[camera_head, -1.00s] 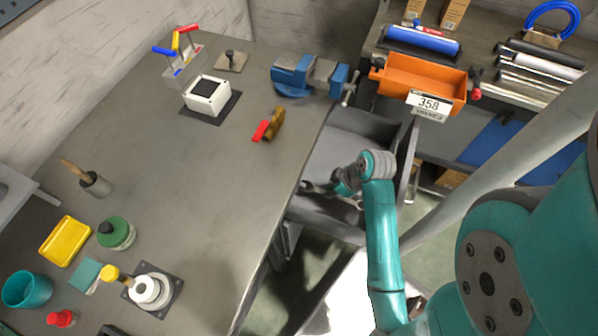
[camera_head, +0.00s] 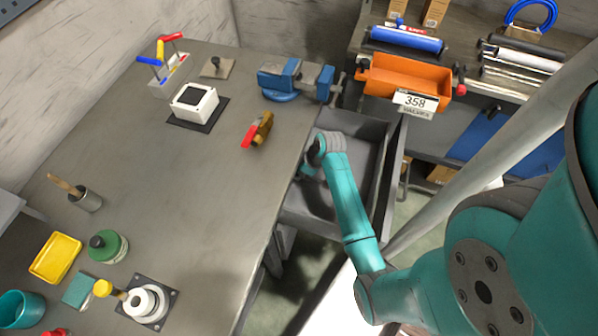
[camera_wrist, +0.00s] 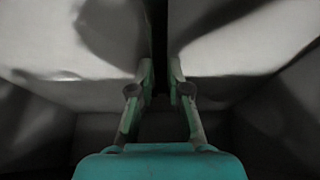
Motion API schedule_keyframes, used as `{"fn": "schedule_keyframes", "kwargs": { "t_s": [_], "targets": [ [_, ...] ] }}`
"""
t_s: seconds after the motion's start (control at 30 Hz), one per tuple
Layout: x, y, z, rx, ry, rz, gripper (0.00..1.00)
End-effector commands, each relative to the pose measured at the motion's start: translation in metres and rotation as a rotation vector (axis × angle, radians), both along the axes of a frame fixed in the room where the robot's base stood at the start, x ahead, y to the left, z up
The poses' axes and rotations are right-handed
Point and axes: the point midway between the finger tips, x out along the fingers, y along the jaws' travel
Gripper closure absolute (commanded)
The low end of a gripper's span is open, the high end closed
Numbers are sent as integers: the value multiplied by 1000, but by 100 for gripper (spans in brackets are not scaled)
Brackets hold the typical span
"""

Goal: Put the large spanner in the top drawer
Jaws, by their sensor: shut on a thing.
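The open grey drawer (camera_head: 384,172) juts out to the right from under the workbench. My gripper (camera_head: 305,172) is low over its bench side, mostly hidden behind my wrist in the head view. In the wrist view the two fingers of my gripper (camera_wrist: 161,75) are close together around a narrow dark strip (camera_wrist: 160,35). This seems to be the large spanner, but it is too dark to make out its shape. No other spanner shows. I cannot tell whether the held thing touches the drawer.
The workbench (camera_head: 215,215) is to the left, its front edge beside my arm. A blue vise (camera_head: 291,80) and a brass valve with a red handle (camera_head: 257,130) stand near that edge. An orange bin (camera_head: 407,83) labelled 358 is beyond the drawer.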

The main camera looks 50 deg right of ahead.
Motion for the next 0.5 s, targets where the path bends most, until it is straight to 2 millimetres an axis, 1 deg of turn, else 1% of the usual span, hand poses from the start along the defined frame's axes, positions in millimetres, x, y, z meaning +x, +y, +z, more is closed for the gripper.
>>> {"fn": "schedule_keyframes", "kwargs": {
  "t_s": [0.1,0.43,0.47,0.5],
  "targets": [
    [4,-1,-3,0,0,1,100],
    [3,-1,-6,-1,0,1,100],
    [3,-1,-6,-1,0,1,76],
    [3,-1,-5,-1,0,1,66]
  ]
}}
